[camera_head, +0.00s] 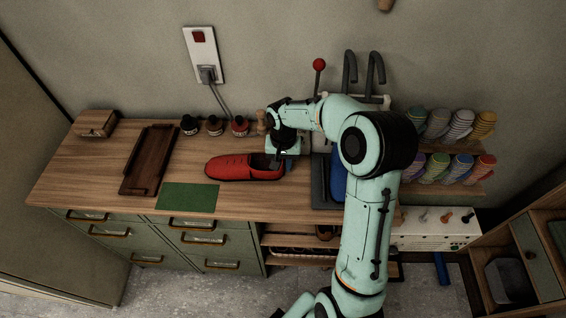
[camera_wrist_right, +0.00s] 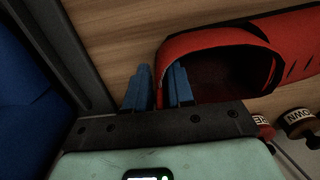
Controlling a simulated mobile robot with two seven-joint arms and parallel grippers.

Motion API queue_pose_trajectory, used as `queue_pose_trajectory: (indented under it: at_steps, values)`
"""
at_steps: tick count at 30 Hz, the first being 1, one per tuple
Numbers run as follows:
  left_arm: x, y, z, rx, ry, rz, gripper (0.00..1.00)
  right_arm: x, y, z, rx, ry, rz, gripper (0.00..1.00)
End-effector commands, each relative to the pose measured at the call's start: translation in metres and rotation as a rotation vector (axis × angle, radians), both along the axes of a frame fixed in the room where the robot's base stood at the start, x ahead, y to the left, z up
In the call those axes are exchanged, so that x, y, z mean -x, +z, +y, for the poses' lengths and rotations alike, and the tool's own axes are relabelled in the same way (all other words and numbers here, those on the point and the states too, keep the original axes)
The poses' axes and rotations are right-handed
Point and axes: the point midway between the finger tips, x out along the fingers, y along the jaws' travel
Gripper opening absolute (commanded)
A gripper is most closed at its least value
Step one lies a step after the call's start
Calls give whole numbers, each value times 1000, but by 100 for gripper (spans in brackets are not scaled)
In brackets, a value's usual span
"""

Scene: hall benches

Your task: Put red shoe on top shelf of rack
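The red shoe (camera_head: 245,167) lies on the wooden bench top, its toe to the left and its opening to the right. The right wrist view shows its open heel end (camera_wrist_right: 215,40) close up. My right gripper (camera_head: 287,164) points down at the heel. Its two blue fingers (camera_wrist_right: 160,85) are close together, one outside and one inside the opening, with the shoe's rim pinched between them. A low wooden rack (camera_head: 290,239) stands under the bench's front edge, with dark shoes on it; my arm hides its right part. My left gripper is not in view.
A green mat (camera_head: 188,197), a dark wooden tray (camera_head: 150,160) and small bottles (camera_head: 214,126) are on the bench left of and behind the shoe. A dark tray with a blue item (camera_head: 338,180) is just right of the gripper. Striped cones (camera_head: 460,125) stand on wall shelves.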

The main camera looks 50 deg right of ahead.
Motion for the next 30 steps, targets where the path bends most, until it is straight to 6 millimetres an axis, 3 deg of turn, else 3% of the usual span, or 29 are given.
queue_pose_trajectory:
  at_steps: [9, 14, 24, 30]
  values:
    - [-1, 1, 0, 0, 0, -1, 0, 0, 1, 0, 0, 0, 0, 37]
    - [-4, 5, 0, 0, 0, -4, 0, -1, 13, 0, 2, -1, -3, 37]
    - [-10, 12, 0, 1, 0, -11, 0, -1, 85, 0, 2, -1, -6, 37]
    - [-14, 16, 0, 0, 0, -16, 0, -1, 115, -1, 1, 0, -3, 37]
